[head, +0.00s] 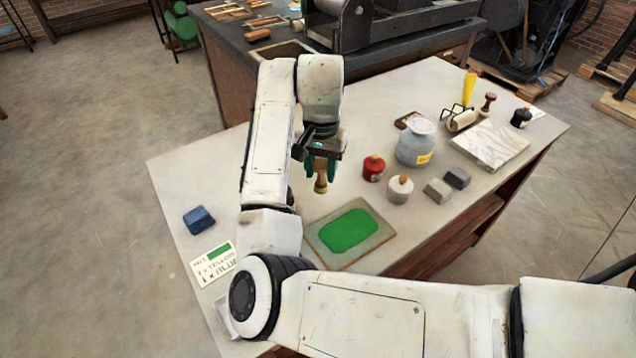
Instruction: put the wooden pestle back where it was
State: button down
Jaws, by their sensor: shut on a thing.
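My gripper (322,168) points down over the pale table and is shut on the wooden pestle (321,185). The pestle hangs upright, with its lower end showing below the teal fingers; its upper part is hidden by the gripper. It appears to be above the table, behind the slab with a green ink patch (345,232). I cannot tell how far its lower end is from the surface.
Right of my gripper stand a red jar (373,170), a white jar (399,190), a large grey jar (416,150) and grey blocks (438,191). A marbled slab (491,147) lies further right. A blue block (199,219) and printed card (213,265) lie left.

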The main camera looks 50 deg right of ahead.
jog(key=shift+w+d+f+b, duration=0.25)
jog(key=shift+w+d+f, duration=0.15)
jog(key=shift+f, duration=0.75)
jog(key=shift+w+d+f+b, duration=0.3)
jog(key=shift+w+f, duration=0.15)
jog(key=shift+f, duration=0.7)
jog(key=shift+w+d+f+b, duration=0.3)
jog(key=shift+w+f, duration=0.15)
jog(key=shift+f, duration=0.7)
jog(key=shift+f, duration=0.1)
jog(key=c, duration=0.7)
grip_release()
jog(key=shift+f, duration=0.1)
jog(key=shift+o, duration=0.2)
notch_tip(320, 180, up, 12)
jog(key=p, duration=0.2)
jog(key=shift+r+p, duration=0.2)
jog(key=shift+p, duration=0.2)
